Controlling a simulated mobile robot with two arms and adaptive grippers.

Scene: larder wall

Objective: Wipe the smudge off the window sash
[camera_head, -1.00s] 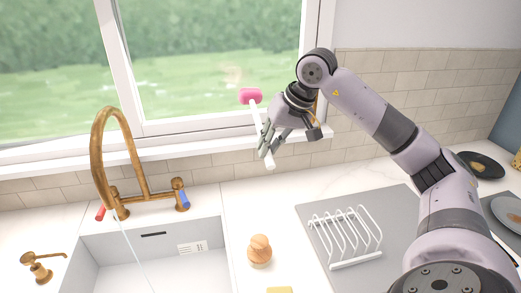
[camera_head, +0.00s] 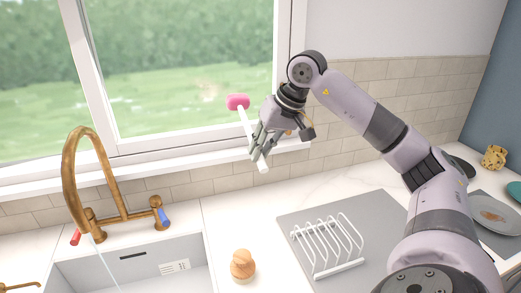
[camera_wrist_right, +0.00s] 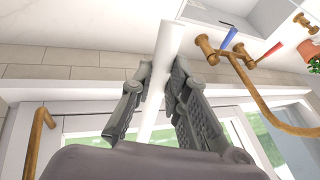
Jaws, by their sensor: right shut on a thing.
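My right gripper (camera_head: 261,141) is shut on the white handle of a wand with a pink sponge head (camera_head: 237,102). The wand tilts, its head up and left in front of the window sash (camera_head: 200,133), and its lower end sticks out below the fingers. I cannot tell whether the head touches the pane. In the right wrist view the white handle (camera_wrist_right: 168,45) runs between both fingers; the pink head is hidden there. My left gripper is not in view.
A brass tap (camera_head: 75,160) stands behind the sink (camera_head: 190,245) at left. A wooden-handled brush (camera_head: 242,264) and a white rack (camera_head: 325,245) on a grey mat (camera_head: 290,222) are on the counter below. Plates (camera_head: 490,215) lie at right.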

